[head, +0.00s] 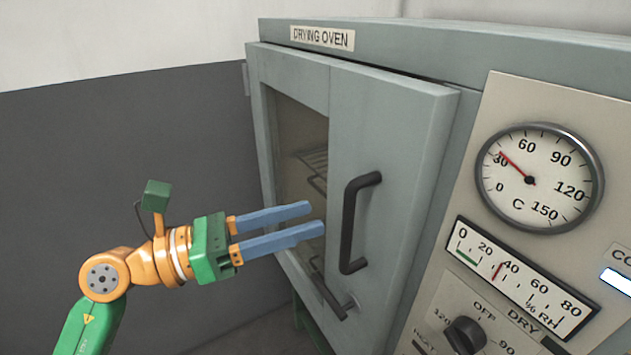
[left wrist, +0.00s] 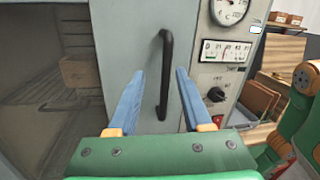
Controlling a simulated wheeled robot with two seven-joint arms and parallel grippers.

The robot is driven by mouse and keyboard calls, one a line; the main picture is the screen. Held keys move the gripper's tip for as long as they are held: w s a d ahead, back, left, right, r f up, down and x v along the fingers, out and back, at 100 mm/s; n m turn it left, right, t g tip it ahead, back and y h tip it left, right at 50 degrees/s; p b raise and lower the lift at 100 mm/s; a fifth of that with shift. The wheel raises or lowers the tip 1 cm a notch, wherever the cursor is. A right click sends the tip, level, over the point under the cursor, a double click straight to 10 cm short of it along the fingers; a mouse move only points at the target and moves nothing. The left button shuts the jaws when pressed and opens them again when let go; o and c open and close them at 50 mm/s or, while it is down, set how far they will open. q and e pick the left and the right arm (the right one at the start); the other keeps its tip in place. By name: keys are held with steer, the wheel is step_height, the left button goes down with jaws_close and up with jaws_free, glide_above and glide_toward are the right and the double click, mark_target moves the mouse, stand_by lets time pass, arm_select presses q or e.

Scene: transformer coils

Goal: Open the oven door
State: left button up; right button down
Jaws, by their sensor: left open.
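The drying oven's grey door (head: 390,130) has a window on its left part and a dark vertical handle (head: 350,225) on its right part. The door's right edge stands slightly out from the oven body. My left gripper (head: 317,219) is open and empty, in front of the window and left of the handle in the head view. In the left wrist view the handle (left wrist: 165,75) stands upright between the two blue fingers (left wrist: 160,88), beyond their tips as far as I can tell. No contact shows. My right gripper is not in view.
The control panel (head: 560,85) with a round dial, a humidity meter and a knob (head: 466,335) is right of the door. Wire racks (left wrist: 60,95) and a brown box (left wrist: 82,70) show through the window. A grey wall (head: 90,150) is at left.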

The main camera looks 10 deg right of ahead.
mark_target(344, 214)
arm_select(q)
steer(key=shift+m+y, duration=0.4)
steer(key=shift+m, duration=0.5)
steer(key=d+p, duration=0.1)
steer(key=d, duration=0.1)
steer(key=d+p, duration=0.1)
steer(key=d, duration=0.1)
steer(key=d+p, duration=0.1)
steer(key=d, duration=0.2)
steer(key=shift+r+p, duration=0.35)
steer(key=shift+p, duration=0.05)
steer(key=shift+d+f, duration=0.1)
steer(key=shift+d, duration=0.05)
steer(key=shift+w+f, duration=0.1)
steer(key=shift+c, duration=0.5)
jaws_close()
steer(key=shift+a, duration=0.2)
